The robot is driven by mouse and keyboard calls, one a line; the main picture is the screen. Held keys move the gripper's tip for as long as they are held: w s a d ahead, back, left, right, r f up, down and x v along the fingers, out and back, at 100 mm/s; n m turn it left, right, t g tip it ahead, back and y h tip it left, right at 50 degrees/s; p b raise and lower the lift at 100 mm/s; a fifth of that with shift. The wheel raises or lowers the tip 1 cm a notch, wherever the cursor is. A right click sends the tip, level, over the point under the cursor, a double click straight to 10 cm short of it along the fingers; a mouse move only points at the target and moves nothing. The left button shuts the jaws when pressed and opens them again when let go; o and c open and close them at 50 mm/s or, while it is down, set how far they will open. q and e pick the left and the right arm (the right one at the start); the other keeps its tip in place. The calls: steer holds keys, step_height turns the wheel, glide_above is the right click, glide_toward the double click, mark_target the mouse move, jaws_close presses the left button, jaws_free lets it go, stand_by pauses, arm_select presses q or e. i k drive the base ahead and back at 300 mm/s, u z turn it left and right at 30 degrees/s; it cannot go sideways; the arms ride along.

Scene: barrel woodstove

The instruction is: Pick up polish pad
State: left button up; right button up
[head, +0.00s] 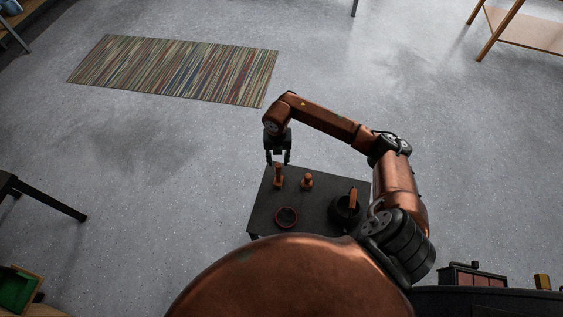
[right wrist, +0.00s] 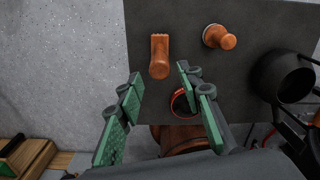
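A small dark table (head: 325,180) holds the small objects. An upright orange-brown wooden piece with a flared end (head: 278,176) stands near its far left corner and also shows in the right wrist view (right wrist: 159,55). Beside it is a round-based wooden piece with a knob (head: 307,181), seen too in the right wrist view (right wrist: 219,37). I cannot tell for certain which is the polish pad. My right gripper (head: 278,163) is open and empty, fingers pointing down above the flared piece; in the right wrist view that piece appears just beyond and between the fingertips. My left gripper is out of view.
A red-rimmed bowl with dark contents (head: 286,216) sits near the table's front left. A black pot (head: 342,212) with a wooden piece stands to the right. A striped rug (head: 175,70) lies beyond. A dark bench (head: 40,198) is far left; floor between is clear.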

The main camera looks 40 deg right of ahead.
mark_target(307, 182)
steer(key=z, duration=0.8)
steer(key=i, duration=0.5)
steer(key=z, duration=0.6)
